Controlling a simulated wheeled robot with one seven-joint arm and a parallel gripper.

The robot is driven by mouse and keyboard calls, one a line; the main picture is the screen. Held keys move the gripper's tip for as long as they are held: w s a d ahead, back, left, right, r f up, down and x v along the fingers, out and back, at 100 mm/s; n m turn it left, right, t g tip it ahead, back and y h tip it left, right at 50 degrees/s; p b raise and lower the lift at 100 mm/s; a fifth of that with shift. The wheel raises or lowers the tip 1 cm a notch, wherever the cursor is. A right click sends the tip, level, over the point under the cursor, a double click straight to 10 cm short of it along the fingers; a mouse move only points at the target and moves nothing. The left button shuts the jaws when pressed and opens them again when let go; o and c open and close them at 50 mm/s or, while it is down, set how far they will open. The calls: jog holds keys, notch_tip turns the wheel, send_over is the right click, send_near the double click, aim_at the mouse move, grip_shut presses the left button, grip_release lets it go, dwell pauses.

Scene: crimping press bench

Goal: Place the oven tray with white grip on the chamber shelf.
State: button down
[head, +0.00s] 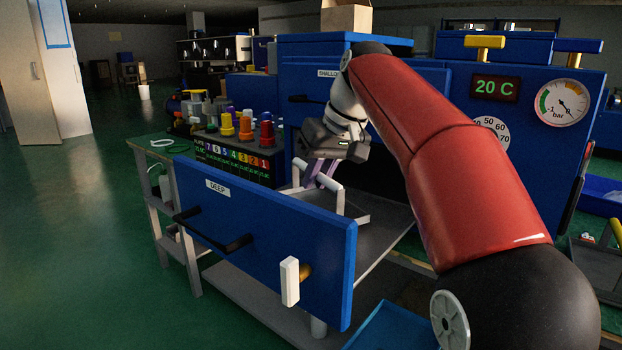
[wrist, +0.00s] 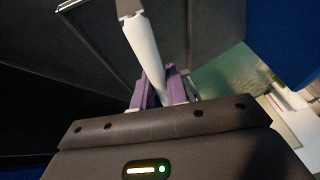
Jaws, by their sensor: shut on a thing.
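My gripper (head: 322,174), with purple fingers, is shut on the white grip (head: 331,172) of the oven tray. The grip also shows as a white bar between the fingers (wrist: 158,92) in the wrist view. In the head view the tray is mostly hidden behind the blue front panel and my gripper; a pale edge (head: 352,216) shows below the grip. The grey shelf (head: 386,236) extends from the dark chamber opening behind the panel marked DEEP (head: 265,232). Whether the tray touches the shelf cannot be told.
The panel has a black handle (head: 215,235) and a white lever (head: 290,281). The blue oven (head: 545,110) with a gauge and 20 C display stands behind my arm. The left floor is clear.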

jog(key=shift+w+f+b, duration=0.2)
jog(key=shift+f+b, duration=0.3)
jog(key=shift+f, duration=0.25)
jog(key=shift+s+r, duration=0.15)
jog(key=shift+s, duration=0.15)
jog(key=c, duration=1.4)
grip_release()
jog(key=shift+d+r, duration=0.1)
jog(key=shift+r, duration=0.2)
jog(key=p+v, duration=0.2)
jog(key=v, duration=0.9)
jog(key=shift+s+d+r, duration=0.15)
